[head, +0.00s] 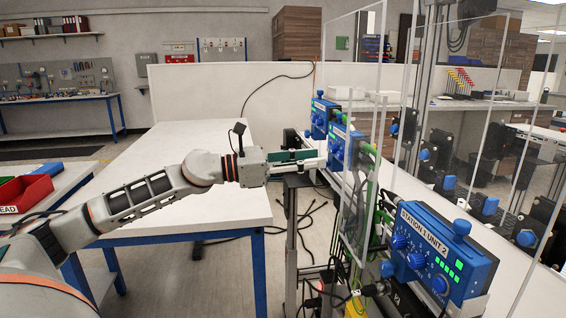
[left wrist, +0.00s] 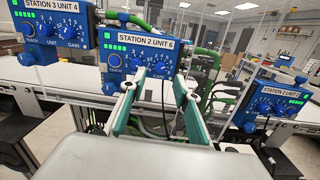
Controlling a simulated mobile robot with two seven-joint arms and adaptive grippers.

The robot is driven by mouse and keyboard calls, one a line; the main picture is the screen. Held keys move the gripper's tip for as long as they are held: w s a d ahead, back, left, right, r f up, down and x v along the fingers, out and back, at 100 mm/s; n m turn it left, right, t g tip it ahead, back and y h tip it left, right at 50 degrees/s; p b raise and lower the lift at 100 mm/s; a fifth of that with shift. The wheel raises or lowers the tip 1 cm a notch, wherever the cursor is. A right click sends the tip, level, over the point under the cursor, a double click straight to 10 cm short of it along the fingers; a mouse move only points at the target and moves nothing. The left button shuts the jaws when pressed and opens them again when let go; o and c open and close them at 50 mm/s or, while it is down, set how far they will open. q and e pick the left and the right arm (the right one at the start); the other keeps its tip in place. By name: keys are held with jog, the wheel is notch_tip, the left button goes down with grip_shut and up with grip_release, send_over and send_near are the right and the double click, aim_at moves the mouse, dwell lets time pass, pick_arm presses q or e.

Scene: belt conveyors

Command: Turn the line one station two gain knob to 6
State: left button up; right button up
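The station 2 box (left wrist: 150,48), a blue panel labelled "STATION 2 UNIT 6", stands upright ahead in the left wrist view; it also shows in the head view (head: 342,141). Its blue gain knob (left wrist: 158,70) is at the panel's lower right, with a unit knob (left wrist: 138,71) and a teach knob (left wrist: 115,62) to its left. The gain pointer is too small to read. My left gripper (left wrist: 157,83) is open and empty, its fingertips either side of the gain knob in the picture; contact cannot be told. In the head view my left gripper (head: 322,158) is beside the box. My right gripper is not in view.
Similar blue boxes stand along the conveyor: station 3 (left wrist: 50,25) to the left and station 1 (head: 445,240) nearer me. Clear upright panels (head: 362,150) stand along the line. A white table (head: 170,150) lies under my left arm. Cables hang below the boxes.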

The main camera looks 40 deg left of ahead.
pick_arm(q)
jog(key=v, duration=0.6)
jog(key=shift+s+a, duration=0.15)
jog(key=shift+s, duration=0.1)
dwell(0.3)
dwell(0.5)
jog(key=s+d+f+n+t+y+p, duration=0.1)
jog(key=s+f+n+y+p, duration=0.2)
jog(key=f+n, duration=1.05)
jog(key=s+d+f+n+t+y, duration=0.1)
jog(key=s+f+n+t+y, duration=0.3)
jog(key=f+n, duration=1)
jog(key=s+d+f+n+g+y+p, duration=0.1)
jog(key=s+d+f+n+g, duration=0.3)
jog(key=s+d+f, duration=0.5)
jog(key=s+d+f+n+g+y+p, duration=0.1)
jog(key=s+d+f+n+g, duration=0.3)
jog(key=s+d+f+n, duration=0.4)
notch_tip(320, 180, down, 6)
jog(key=shift+s+d+f+n+p, duration=0.2)
jog(key=shift+s+d+n+p, duration=0.2)
jog(key=shift+s+d, duration=0.65)
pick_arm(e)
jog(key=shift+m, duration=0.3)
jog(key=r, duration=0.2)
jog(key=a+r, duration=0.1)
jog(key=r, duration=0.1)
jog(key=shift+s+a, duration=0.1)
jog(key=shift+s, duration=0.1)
